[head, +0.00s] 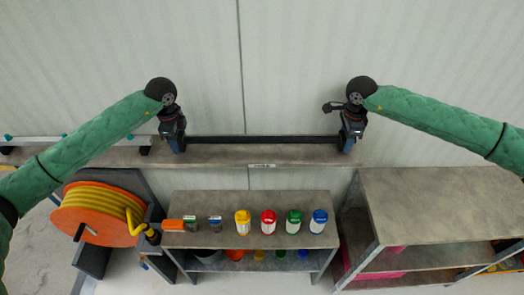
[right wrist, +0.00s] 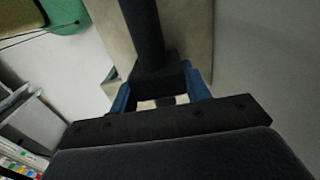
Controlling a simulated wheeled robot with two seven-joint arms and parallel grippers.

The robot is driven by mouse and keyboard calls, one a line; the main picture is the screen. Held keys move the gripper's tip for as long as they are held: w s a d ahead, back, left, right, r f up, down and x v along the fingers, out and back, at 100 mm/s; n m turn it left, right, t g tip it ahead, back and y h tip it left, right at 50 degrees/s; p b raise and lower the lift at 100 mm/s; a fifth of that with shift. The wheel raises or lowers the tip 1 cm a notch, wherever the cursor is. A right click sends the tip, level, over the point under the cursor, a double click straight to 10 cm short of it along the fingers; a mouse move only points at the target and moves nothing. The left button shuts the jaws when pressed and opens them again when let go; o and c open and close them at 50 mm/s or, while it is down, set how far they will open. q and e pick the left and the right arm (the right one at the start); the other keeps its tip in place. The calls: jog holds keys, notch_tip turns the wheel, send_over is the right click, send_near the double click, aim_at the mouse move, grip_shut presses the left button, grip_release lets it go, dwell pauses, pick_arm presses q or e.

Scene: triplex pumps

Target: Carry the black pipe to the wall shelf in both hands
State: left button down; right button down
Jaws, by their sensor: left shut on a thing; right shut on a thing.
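The black pipe (head: 262,139) lies level from left to right over the wall shelf (head: 225,156), close to the wall. My left gripper (head: 178,144) is shut on its left end, and my right gripper (head: 347,144) is shut on its right end. The right wrist view shows the pipe (right wrist: 143,30) running away from between the blue fingers of my right gripper (right wrist: 160,92), with the shelf board (right wrist: 188,30) behind it. I cannot tell whether the pipe touches the shelf or hangs just above it.
Below the shelf stands a small table (head: 215,202) with several coloured bottles and small boxes. An orange reel (head: 75,220) with yellow hose is at the left. A grey workbench (head: 440,200) is at the right. A light rail (head: 85,140) lies on the shelf's left part.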

pick_arm(q)
jog(key=shift+w+f+b, duration=0.1)
jog(key=shift+f+b, duration=0.4)
jog(key=shift+f, duration=0.1)
pick_arm(e)
jog(key=shift+w+f, duration=0.1)
jog(key=shift+f, duration=0.5)
pick_arm(q)
jog(key=c, duration=0.7)
grip_release()
pick_arm(e)
jog(key=c, duration=0.7)
grip_release()
jog(key=shift+r, duration=0.1)
pick_arm(q)
jog(key=shift+r, duration=0.15)
notch_tip(320, 180, up, 12)
jog(key=shift+f, duration=0.2)
jog(key=shift+r, duration=0.1)
pick_arm(e)
jog(key=shift+r, duration=0.45)
notch_tip(320, 180, up, 11)
